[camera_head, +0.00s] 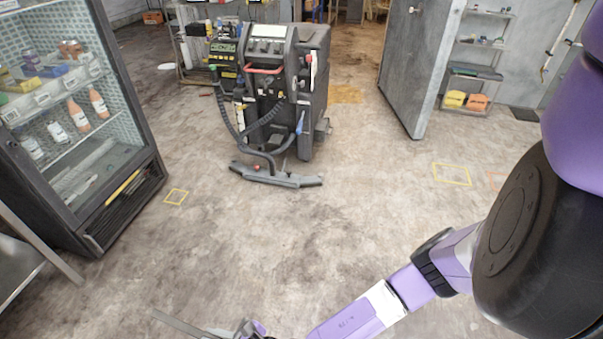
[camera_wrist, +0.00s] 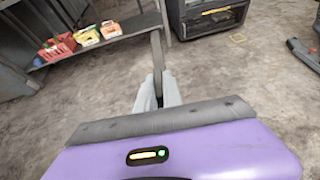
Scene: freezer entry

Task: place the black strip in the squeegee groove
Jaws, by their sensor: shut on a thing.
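A long, thin dark-grey strip (camera_head: 180,323) reaches out to the left from my gripper (camera_head: 248,329) at the bottom of the head view. In the wrist view, my gripper (camera_wrist: 158,92) is shut on the strip (camera_wrist: 156,62), which points away from me between the fingers. The squeegee (camera_head: 278,178) is a wide, dark bar on the floor in front of the cleaning machine (camera_head: 283,75). Its end shows at the right edge of the wrist view (camera_wrist: 303,53). The strip is well apart from the squeegee. The groove is too small to make out.
A glass-door fridge (camera_head: 125,190) with bottles stands at the left. A grey door (camera_head: 420,65) stands open behind, with shelves (camera_head: 475,70) beyond. A low shelf with small crates (camera_wrist: 60,47) is at the wrist view's upper left. The floor between my gripper and the machine is clear.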

